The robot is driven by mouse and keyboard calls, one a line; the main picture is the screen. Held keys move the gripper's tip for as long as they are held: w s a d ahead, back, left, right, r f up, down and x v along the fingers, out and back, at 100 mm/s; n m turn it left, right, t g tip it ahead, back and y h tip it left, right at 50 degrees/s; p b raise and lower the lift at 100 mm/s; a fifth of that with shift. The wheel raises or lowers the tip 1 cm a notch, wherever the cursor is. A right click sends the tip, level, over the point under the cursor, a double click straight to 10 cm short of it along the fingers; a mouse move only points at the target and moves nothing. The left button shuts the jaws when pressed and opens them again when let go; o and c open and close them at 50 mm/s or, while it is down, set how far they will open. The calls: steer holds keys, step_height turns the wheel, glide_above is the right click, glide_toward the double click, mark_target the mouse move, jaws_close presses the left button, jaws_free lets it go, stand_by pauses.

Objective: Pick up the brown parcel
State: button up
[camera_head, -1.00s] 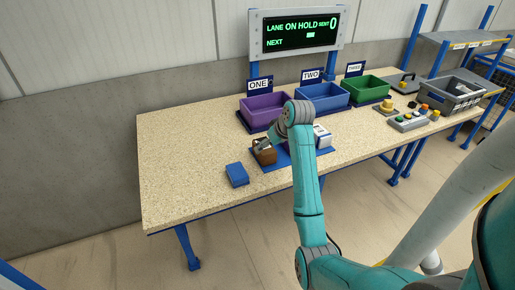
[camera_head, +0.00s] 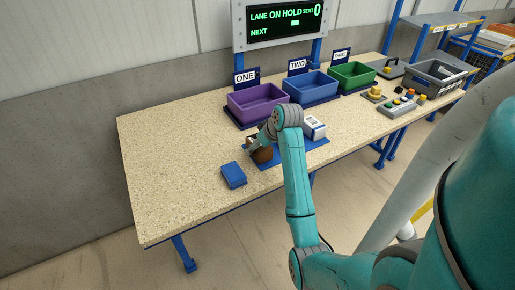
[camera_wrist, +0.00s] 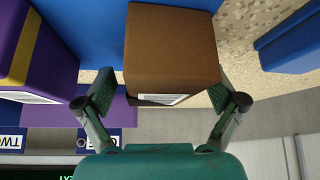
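The brown parcel (camera_head: 263,155) sits on a blue mat (camera_head: 311,151) near the front of the speckled table, partly hidden by my arm in the head view. In the wrist view the brown parcel (camera_wrist: 172,45) fills the upper middle, with a white label on its lower face. My gripper (camera_wrist: 164,92) is open, with one finger on each side of the parcel. A gap shows at the left finger; the right finger looks close to the parcel's edge, and I cannot tell whether it touches. In the head view my gripper (camera_head: 254,147) is at the parcel.
A purple parcel with a yellow stripe (camera_wrist: 30,50) lies beside it on the mat. A white box (camera_head: 314,127) stands right of my arm. A blue block (camera_head: 233,175) lies at left. Purple (camera_head: 258,105), blue (camera_head: 318,89) and green (camera_head: 353,75) bins stand behind. The table's left is clear.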

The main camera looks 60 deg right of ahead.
steer(key=c, duration=1.1)
